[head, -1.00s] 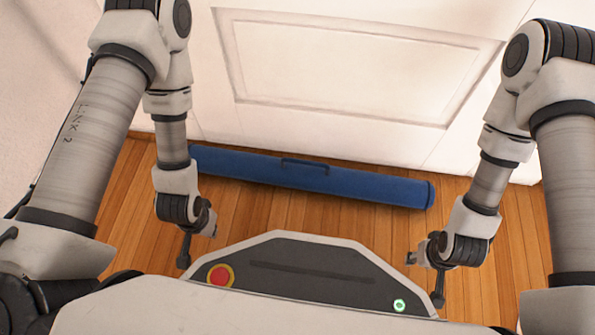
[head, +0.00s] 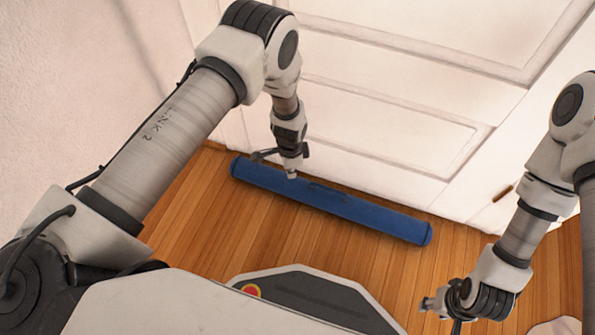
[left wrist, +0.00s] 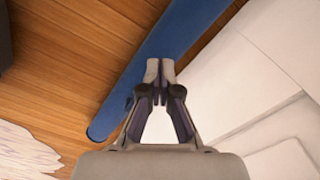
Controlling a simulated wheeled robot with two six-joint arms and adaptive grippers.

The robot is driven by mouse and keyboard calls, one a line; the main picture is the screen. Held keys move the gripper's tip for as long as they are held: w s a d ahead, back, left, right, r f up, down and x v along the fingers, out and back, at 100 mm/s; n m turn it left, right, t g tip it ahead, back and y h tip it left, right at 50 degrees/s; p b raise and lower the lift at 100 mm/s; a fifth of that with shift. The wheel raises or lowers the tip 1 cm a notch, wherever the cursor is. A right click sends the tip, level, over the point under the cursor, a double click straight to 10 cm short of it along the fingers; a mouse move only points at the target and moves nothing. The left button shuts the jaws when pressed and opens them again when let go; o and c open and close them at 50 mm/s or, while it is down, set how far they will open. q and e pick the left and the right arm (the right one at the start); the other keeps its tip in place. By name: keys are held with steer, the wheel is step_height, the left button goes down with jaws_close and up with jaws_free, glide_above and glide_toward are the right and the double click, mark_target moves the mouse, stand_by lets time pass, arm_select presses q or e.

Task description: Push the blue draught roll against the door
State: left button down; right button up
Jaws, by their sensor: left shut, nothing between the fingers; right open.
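The blue draught roll (head: 370,217) lies on the floor along the foot of the white door (head: 400,125). A strip of floor shows between its right end and the door. In the left wrist view the roll (left wrist: 180,30) runs diagonally, with the door (left wrist: 270,70) to its right. My left gripper (head: 291,174) is shut and empty, at the roll's left half on the door side; its closed tips (left wrist: 160,68) overlap the roll's edge. I cannot tell whether they touch it. My right gripper (head: 440,306) is open and empty, well short of the roll.
Bare wooden floor (head: 200,225) lies on the near side of the roll. A wall (head: 60,80) rises at the left. A small brown piece (head: 502,193) shows near the door's foot at right. A pale shaggy thing (left wrist: 25,150) lies on the floor in the left wrist view.

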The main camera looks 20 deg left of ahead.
mark_target(304, 188)
arm_select(q)
step_height(304, 188, down, 10)
steer(key=b, duration=0.5)
steer(key=shift+w+d+r+b, duration=0.15)
steer(key=shift+r+b, duration=0.05)
steer(key=shift+b, duration=0.1)
steer(key=shift+w+d+r+b, duration=0.15)
steer(key=shift+w+d+b, duration=0.2)
steer(key=shift+d, duration=0.3)
steer(key=shift+w+d+r+b, duration=0.15)
steer(key=shift+w+d+b, duration=0.2)
steer(key=shift+d, duration=0.25)
steer(key=shift+w+d+r, duration=0.2)
steer(key=shift+d+r, duration=0.05)
steer(key=shift+d, duration=0.1)
